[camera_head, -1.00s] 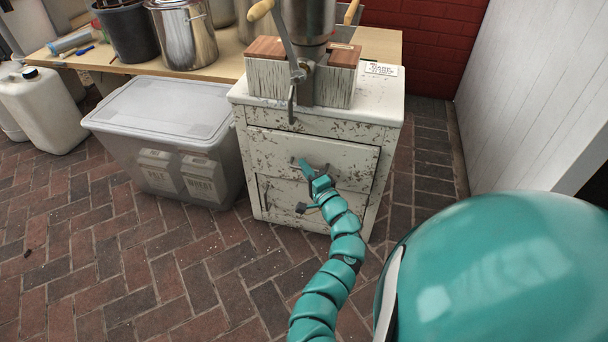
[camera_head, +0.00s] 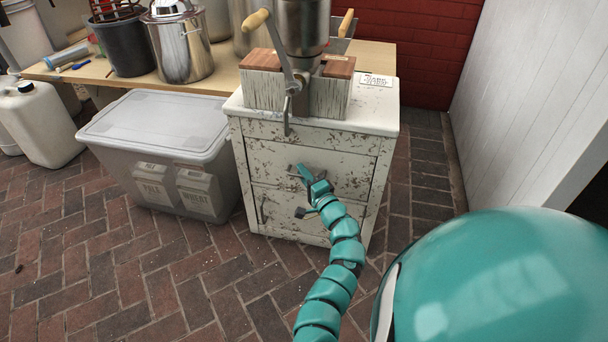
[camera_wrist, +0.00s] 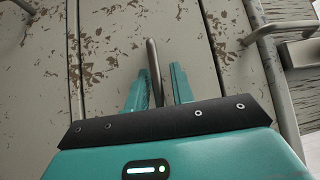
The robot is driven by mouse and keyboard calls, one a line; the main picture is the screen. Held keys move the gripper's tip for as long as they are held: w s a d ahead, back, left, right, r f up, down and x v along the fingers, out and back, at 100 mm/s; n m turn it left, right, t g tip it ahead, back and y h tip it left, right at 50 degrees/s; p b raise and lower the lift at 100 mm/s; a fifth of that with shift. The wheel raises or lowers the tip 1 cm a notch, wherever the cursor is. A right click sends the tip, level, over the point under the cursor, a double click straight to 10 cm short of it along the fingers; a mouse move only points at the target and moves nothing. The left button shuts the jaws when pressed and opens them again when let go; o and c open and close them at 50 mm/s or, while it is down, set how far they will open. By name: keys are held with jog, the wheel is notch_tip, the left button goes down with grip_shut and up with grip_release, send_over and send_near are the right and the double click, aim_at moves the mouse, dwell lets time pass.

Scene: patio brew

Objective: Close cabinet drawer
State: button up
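The cabinet (camera_head: 386,130) is white with chipped paint and stands in the middle of the head view. Its upper drawer front (camera_head: 345,165) looks about flush with the frame. My gripper (camera_head: 302,172) is at this drawer front, near its middle. In the wrist view, the metal drawer handle (camera_wrist: 153,70) lies between the two teal fingers of my gripper (camera_wrist: 159,88). The fingers are apart, with a visible gap between the handle and the right finger. The wrist hides the near end of the handle.
A grain mill with a crank (camera_head: 287,60) stands on the cabinet. A grey lidded bin (camera_head: 150,125) is close on the left, with a wooden table (camera_head: 110,75) behind. A white wall (camera_head: 525,100) is on the right. Brick floor (camera_head: 130,270) in front is clear.

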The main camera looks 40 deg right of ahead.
jog(key=s+a+f+p, duration=0.1)
jog(key=s+f+p, duration=0.1)
jog(key=s, duration=1.5)
jog(key=shift+f+p, duration=0.15)
jog(key=shift+p, duration=0.5)
jog(key=shift+s+a, duration=0.1)
